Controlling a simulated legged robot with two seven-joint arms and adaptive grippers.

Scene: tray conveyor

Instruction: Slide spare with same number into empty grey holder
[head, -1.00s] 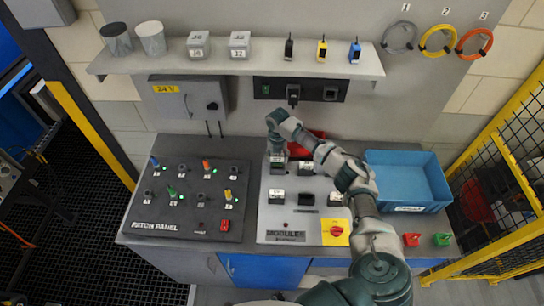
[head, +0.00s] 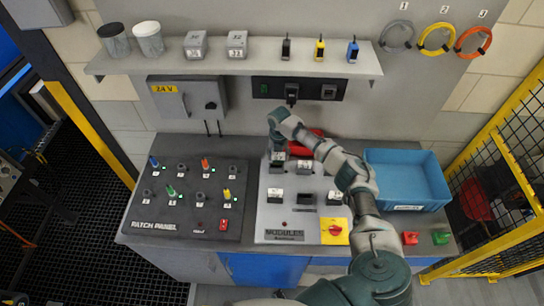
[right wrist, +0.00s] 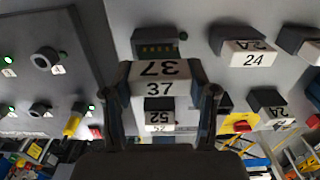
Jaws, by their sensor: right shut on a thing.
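My right gripper (head: 277,160) is over the back left of the grey module panel (head: 262,220). In the right wrist view its fingers (right wrist: 157,98) are shut on a block (right wrist: 160,88) marked 37. Just behind this block is an empty grey holder (right wrist: 158,47) with gold contacts, partly covered by it; block and holder look close, but I cannot tell whether they touch. A module marked 52 (right wrist: 160,117) sits in front of it, and one marked 24 (right wrist: 253,58) sits to the right. My left gripper is not in view.
Two spare blocks (head: 195,45) (head: 237,44) stand on the shelf (head: 150,66). A patch panel (head: 140,225) with coloured plugs lies to the left. A blue bin (head: 440,180) stands right of my arm. A red item (head: 303,146) lies behind the module panel. A yellow switch plate (head: 335,240) is at front right.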

